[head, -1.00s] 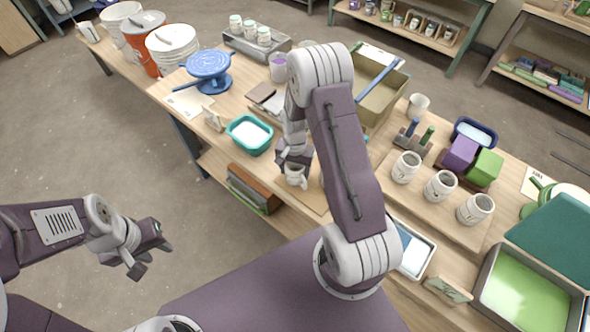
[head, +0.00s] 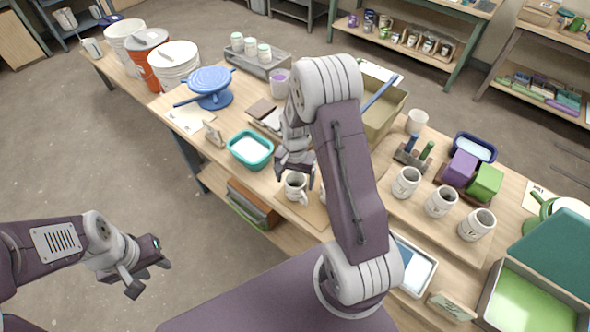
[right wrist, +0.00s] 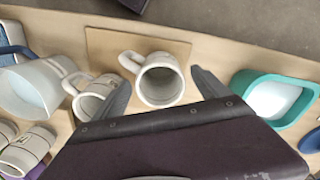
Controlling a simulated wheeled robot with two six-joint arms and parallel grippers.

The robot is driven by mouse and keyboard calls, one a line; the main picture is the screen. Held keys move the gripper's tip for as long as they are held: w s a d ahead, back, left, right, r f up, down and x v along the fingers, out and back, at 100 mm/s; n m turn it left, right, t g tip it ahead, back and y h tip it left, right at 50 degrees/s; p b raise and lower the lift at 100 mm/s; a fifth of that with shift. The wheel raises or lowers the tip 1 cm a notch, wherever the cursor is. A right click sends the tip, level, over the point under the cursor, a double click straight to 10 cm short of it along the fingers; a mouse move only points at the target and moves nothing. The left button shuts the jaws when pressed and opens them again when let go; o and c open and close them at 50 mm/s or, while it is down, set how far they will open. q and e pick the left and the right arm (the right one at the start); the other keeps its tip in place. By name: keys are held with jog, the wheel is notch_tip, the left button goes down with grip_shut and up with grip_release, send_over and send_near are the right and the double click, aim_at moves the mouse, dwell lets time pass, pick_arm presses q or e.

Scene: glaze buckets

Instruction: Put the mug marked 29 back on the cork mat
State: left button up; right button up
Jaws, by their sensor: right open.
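A pale mug (head: 295,187) stands upright on the brown cork mat (head: 312,212). In the right wrist view the mug (right wrist: 160,82) shows its open, empty mouth, with the mat (right wrist: 110,45) around it. Its mark cannot be read. My right gripper (head: 297,174) is open just above it, its two fingers apart on either side and not visibly gripping. A second pale mug (right wrist: 92,102) stands close beside it, mostly hidden by my right arm in the head view. My left gripper (head: 149,278) is open and empty, off the table over the floor.
A teal tub (head: 251,150) stands to the left of the mug. Several marked mugs, one of them here (head: 441,201), stand on a board at the right. A blue-edged tray (head: 413,266) lies near the table's front edge. A blue banding wheel (head: 211,88) and buckets (head: 173,65) stand far left.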

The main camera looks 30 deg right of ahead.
notch_tip(320, 180, up, 8)
jog(key=s+a+r+n, duration=0.1)
jog(key=s+a+n, duration=0.2)
jog(key=s, duration=0.3)
jog(key=s+a+r+n+t, duration=0.1)
jog(key=s+a+n, duration=0.3)
jog(key=s+n, duration=0.1)
jog(key=shift+s+n, duration=0.4)
jog(key=shift+s, duration=0.2)
jog(key=shift+s+r, duration=0.15)
